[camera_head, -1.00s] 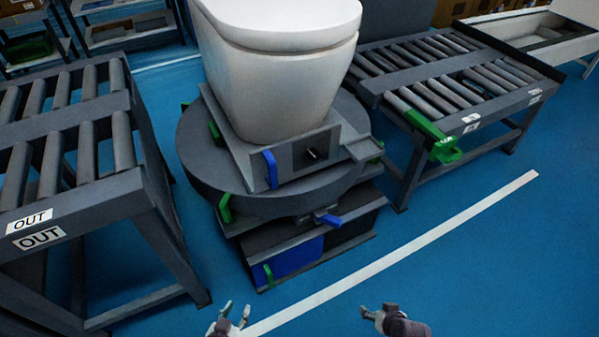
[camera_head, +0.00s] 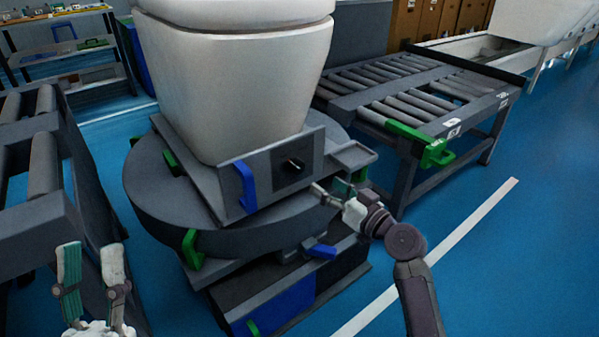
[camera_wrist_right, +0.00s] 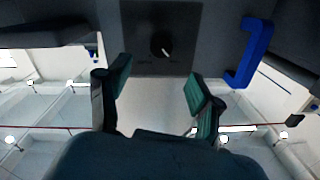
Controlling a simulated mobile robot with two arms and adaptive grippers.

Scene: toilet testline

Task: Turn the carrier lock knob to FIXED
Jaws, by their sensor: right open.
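The carrier lock knob (camera_head: 294,165) is a small dark knob with a light pointer mark, on a dark square plate on the carrier's front face. It also shows in the right wrist view (camera_wrist_right: 162,45), beyond the fingers. The carrier (camera_head: 225,189) sits on a round grey turntable under the white toilet (camera_head: 235,90). My right gripper (camera_head: 328,190) is open and empty, in front of the carrier and a little to the right of and below the knob, not touching it. My left gripper (camera_head: 90,262) is open and empty at the lower left, away from the carrier.
A blue handle (camera_head: 246,187) stands left of the knob plate and a small grey shelf (camera_head: 351,157) juts out to its right. Another blue handle (camera_head: 320,251) sits below. Roller conveyors stand at left and right (camera_head: 420,95). The floor in front is clear.

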